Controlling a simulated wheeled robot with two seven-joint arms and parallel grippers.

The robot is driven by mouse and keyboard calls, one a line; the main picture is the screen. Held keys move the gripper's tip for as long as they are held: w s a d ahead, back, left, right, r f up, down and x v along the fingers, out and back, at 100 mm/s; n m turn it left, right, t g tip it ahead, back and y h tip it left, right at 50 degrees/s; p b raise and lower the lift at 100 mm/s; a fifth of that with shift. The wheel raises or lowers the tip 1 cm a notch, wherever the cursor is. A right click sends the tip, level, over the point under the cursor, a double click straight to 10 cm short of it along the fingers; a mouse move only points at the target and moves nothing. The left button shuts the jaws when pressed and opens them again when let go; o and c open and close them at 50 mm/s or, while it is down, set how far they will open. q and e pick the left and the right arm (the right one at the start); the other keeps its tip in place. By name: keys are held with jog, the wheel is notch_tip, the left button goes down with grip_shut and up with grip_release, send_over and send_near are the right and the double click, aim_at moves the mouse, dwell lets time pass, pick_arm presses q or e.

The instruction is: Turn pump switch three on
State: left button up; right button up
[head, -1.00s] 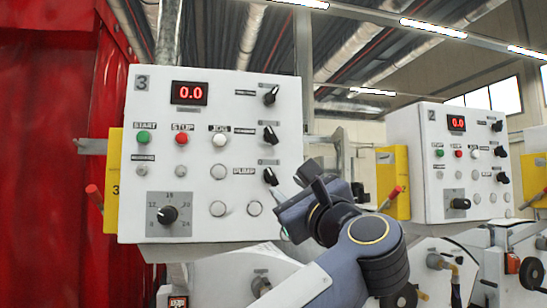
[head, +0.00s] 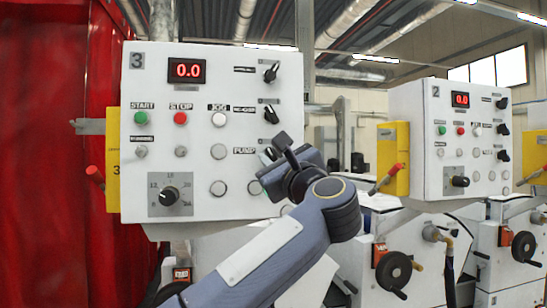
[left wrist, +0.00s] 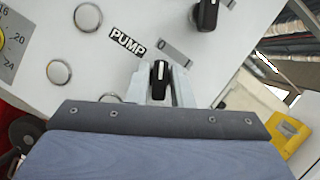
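Control panel three (head: 215,110) is a white box with a red 0.0 display and black rotary switches down its right side. The pump switch (left wrist: 159,76), a black knob with a white line, sits beside the PUMP label (left wrist: 127,41) in the left wrist view. It points up and left relative to the panel. My left gripper (left wrist: 161,88) has one finger on each side of this knob and looks open around it; I cannot tell whether the fingers touch it. In the head view my left gripper (head: 267,158) hides most of the pump switch. My right gripper is not in view.
Other black switches (head: 271,114) sit above the pump switch, and round buttons (head: 219,151) lie to its left. A yellow box with a red handle (head: 392,160) and panel two (head: 425,135) stand to the right. A red curtain (head: 50,150) hangs at left.

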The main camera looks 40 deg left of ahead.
pick_arm(q)
grip_shut()
